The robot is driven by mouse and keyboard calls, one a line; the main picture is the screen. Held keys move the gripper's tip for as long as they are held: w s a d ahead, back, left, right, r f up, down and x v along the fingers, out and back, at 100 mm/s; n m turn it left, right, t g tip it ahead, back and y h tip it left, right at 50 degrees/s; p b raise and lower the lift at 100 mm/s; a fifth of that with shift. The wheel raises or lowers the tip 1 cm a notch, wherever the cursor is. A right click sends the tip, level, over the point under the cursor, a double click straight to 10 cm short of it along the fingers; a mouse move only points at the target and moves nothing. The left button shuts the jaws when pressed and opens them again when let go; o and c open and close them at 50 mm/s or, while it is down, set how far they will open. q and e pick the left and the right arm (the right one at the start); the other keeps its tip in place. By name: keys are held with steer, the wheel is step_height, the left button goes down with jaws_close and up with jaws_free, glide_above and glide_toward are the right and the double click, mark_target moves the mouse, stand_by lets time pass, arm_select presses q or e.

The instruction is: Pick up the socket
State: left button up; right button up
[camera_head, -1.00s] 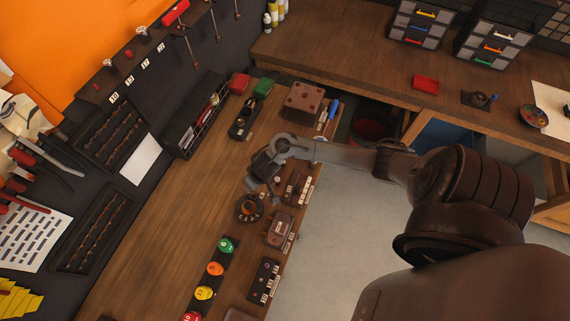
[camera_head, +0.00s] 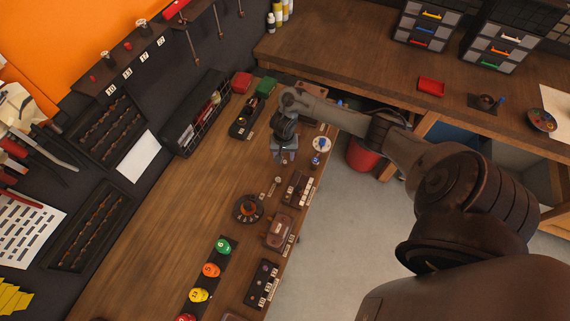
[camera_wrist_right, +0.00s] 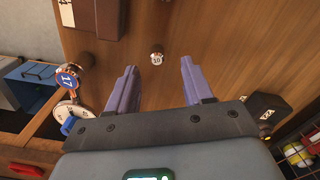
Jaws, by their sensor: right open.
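A small socket marked 10 (camera_wrist_right: 157,57) stands on the wooden bench. It sits between the fingertips in the right wrist view, ahead of them and apart from both. In the head view a small pale piece (camera_head: 277,180), which looks like the same socket, lies just below my right gripper. My right gripper (camera_head: 284,158) is open and empty, above the bench near its right edge. Its two purple-grey fingers (camera_wrist_right: 158,66) are spread wide in the wrist view. My left gripper is not in view.
A round dark holder (camera_head: 248,208) and brown blocks (camera_head: 280,231) stand nearby. Numbered coloured pieces (camera_head: 211,269) line the lower bench. Numbered discs, one marked 17 (camera_wrist_right: 67,80), are at the edge side. A red bin (camera_head: 362,155) stands beyond. The bench's left middle is clear.

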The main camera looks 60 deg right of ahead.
mark_target(285, 161)
steer(key=shift+s+d+f+b, duration=0.1)
steer(key=shift+f+b, duration=0.1)
steer(key=shift+f, duration=1.15)
steer(key=shift+s+d+f+b, duration=0.1)
steer(key=shift+f+b, duration=0.1)
steer(key=shift+f, duration=1.15)
jaws_close()
